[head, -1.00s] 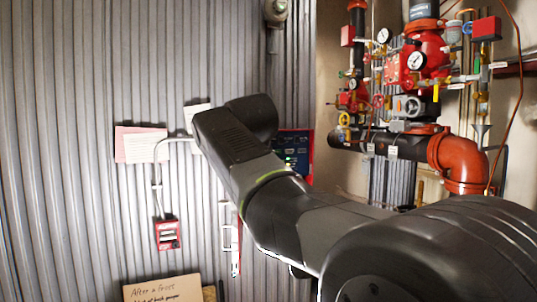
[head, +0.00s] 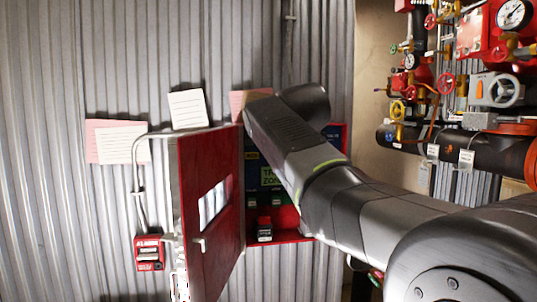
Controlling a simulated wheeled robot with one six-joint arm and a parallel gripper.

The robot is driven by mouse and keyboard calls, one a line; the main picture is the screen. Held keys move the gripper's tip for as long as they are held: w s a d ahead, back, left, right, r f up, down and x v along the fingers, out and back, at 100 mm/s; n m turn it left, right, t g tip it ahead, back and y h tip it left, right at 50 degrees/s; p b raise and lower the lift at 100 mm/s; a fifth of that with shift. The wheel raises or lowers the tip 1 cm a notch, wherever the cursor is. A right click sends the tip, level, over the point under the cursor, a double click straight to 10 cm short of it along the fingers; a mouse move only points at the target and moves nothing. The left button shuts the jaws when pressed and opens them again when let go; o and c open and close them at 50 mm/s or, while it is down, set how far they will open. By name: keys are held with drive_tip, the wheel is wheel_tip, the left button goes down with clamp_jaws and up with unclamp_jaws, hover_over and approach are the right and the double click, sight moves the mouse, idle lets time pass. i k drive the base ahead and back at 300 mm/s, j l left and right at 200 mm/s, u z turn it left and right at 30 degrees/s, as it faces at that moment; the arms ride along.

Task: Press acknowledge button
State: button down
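A red cabinet (head: 290,238) on the corrugated wall stands open, its red door (head: 210,235) swung out to the left. The door has a small window and a handle. Inside is a dark panel with a lit green screen (head: 270,178), partly covered by my arm. Small buttons (head: 277,201) sit below the screen; their labels are too small to read, so I cannot tell which is acknowledge. A black part with a pale label (head: 264,230) is lower down. My arm crosses in front of the cabinet's right part. My gripper is not visible.
A red call box (head: 149,253) with conduit is left of the door. Paper notes (head: 188,109) hang above. Red valves, gauges and a dark pipe (head: 465,147) fill the right side. The open door stands out from the wall.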

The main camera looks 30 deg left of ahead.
sight(255, 156)
drive_tip(key=i+l+u, duration=0.15)
drive_tip(key=i+u, duration=0.3)
drive_tip(key=i+l+u, duration=0.3)
drive_tip(key=u, duration=0.15)
drive_tip(key=i, duration=0.1)
